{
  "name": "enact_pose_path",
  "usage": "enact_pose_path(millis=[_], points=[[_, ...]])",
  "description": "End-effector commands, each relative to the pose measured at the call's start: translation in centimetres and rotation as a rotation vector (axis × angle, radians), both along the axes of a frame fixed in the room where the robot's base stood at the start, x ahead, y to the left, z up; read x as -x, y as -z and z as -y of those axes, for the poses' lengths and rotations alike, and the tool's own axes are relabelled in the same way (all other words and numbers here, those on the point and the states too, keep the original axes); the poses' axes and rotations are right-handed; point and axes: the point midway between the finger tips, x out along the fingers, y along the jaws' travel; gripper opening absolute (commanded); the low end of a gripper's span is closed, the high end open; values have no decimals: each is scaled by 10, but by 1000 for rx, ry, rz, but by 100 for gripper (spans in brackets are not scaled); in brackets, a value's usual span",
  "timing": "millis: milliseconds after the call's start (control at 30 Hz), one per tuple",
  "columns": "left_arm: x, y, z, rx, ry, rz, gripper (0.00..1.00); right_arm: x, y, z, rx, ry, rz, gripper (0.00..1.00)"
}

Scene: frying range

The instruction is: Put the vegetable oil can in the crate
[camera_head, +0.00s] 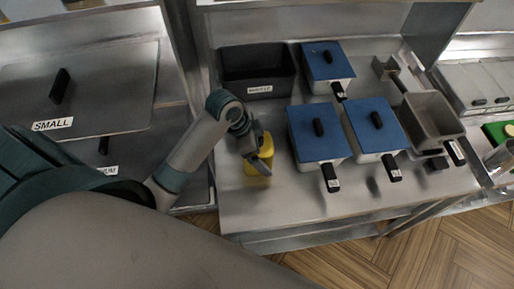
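The yellow vegetable oil can (252,168) stands on the left part of the steel counter. My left gripper (258,162) is right at the can and hides much of its top and side. I cannot tell whether the fingers are closed on it or only beside it. A black open crate (283,91) with a white label on its front sits at the back left of the counter, behind the can. Its inside looks dark, and I make out nothing in it. My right gripper is not in view.
Several white containers with blue lids, such as the front left one (305,121), stand right of the can. A grey fry basket (434,116) lies farther right. The counter's front left (290,205) is clear. A steel upright (188,50) stands left of the crate.

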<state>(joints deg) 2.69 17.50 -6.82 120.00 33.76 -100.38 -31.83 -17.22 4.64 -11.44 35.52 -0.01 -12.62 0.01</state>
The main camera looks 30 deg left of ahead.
Motion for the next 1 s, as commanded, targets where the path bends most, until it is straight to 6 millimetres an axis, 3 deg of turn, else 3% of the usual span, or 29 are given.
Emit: enact_pose_path(millis=[367, 533, 600, 1000], points=[[0, 0, 0, 0, 0, 0, 93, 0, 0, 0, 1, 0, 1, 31], [0, 0, 0, -1, 0, -1, 53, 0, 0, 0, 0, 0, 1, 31], [0, 0, 0, 0, 0, 0, 44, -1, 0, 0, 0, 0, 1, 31], [-3, -5, -1, -1, 0, 2, 44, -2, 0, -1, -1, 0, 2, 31]])
